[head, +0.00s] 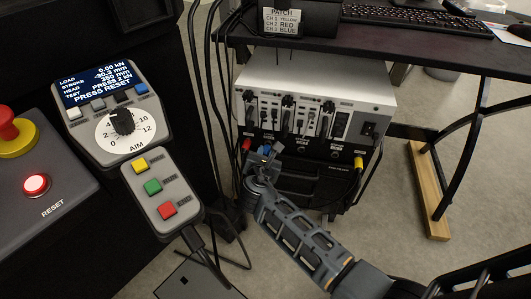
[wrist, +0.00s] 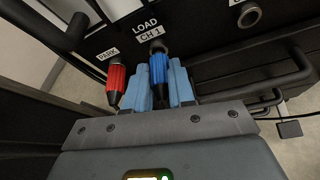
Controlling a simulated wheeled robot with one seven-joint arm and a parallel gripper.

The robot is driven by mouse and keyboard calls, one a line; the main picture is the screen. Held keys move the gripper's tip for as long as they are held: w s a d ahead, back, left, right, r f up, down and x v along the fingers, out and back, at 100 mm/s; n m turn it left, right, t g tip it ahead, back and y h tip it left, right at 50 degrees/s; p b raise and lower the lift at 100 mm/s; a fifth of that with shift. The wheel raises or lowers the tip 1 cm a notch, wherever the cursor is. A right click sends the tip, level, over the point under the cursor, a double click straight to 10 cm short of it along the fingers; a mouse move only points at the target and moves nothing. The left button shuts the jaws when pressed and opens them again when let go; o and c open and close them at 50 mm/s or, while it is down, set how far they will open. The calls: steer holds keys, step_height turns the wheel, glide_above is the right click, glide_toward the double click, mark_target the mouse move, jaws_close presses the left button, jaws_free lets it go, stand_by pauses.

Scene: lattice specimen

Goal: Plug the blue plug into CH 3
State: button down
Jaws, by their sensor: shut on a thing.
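The blue plug (wrist: 161,80) is between the two blue finger pads of my gripper (wrist: 159,85), which is shut on it. Its front end is at the socket under the LOAD CH 1 label (wrist: 147,30); I cannot tell how far it is seated. In the head view my gripper (head: 263,158) is at the lower left of the grey unit's front (head: 315,85). The red plug (wrist: 116,83) is just left of my gripper, under the PARK label. A bare socket (wrist: 250,14) shows to the right in the wrist view; its label is cut off.
A yellow plug (head: 358,163) sits at the right of the socket row. A patch card (head: 283,22) reads CH 1 yellow, CH 2 red, CH 3 blue. Black handles and cables surround the panel. A control console (head: 110,110) stands at left, a desk (head: 420,45) above right.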

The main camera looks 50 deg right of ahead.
steer(key=shift+a, duration=0.1)
steer(key=s+a, duration=0.1)
steer(key=s+a+p, duration=0.1)
steer(key=a, duration=0.1)
steer(key=shift+a+p, duration=0.3)
stand_by(0.3)
steer(key=shift+s+d, duration=0.1)
stand_by(1.1)
